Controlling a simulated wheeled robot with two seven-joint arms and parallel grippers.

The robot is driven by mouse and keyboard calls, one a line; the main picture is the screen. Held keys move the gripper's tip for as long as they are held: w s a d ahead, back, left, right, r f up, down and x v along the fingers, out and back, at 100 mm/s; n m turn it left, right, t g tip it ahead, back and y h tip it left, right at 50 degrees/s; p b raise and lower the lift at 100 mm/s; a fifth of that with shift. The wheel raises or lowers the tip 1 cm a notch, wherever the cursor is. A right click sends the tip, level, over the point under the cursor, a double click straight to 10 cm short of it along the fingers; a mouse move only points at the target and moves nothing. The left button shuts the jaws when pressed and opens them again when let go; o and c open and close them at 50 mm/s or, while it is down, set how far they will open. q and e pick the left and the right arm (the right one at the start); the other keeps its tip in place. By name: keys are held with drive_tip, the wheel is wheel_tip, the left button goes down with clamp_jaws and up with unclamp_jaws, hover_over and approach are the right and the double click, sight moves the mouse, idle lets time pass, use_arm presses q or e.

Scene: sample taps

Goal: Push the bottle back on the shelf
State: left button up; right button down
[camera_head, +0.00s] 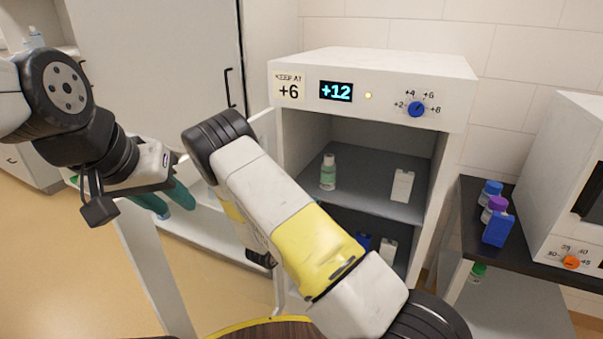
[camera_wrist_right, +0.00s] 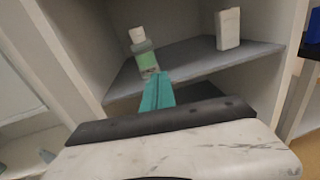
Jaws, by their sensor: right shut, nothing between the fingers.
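The green-labelled bottle with a white cap (camera_head: 328,172) stands upright near the front edge of the upper shelf (camera_head: 372,183), towards its left side, inside the open white cabinet. In the right wrist view the bottle (camera_wrist_right: 146,58) appears tilted with the picture. My right gripper (camera_wrist_right: 157,92) is shut and empty, its teal fingertips just in front of the bottle's lower part; I cannot tell whether they touch it. My right forearm hides this gripper in the head view. My left gripper (camera_head: 172,205) has its teal fingers apart, left of the cabinet, holding nothing visible.
A white container (camera_head: 403,186) stands right of the bottle on the same shelf. Blue and white items sit on the lower shelf. The cabinet display (camera_head: 336,91) reads +12; its label says keep at +6. Blue and purple-capped containers (camera_head: 494,210) stand on the right-hand counter.

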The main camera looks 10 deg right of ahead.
drive_tip(key=w+a+f+n+t, duration=0.1)
drive_tip(key=w+a+f+n, duration=0.1)
approach(325, 181)
drive_tip(key=shift+y, duration=0.4)
drive_tip(key=x, duration=0.6)
drive_tip(key=shift+w+d+r, duration=0.2)
drive_tip(key=shift+d, duration=0.2)
drive_tip(key=shift+x, duration=1.8)
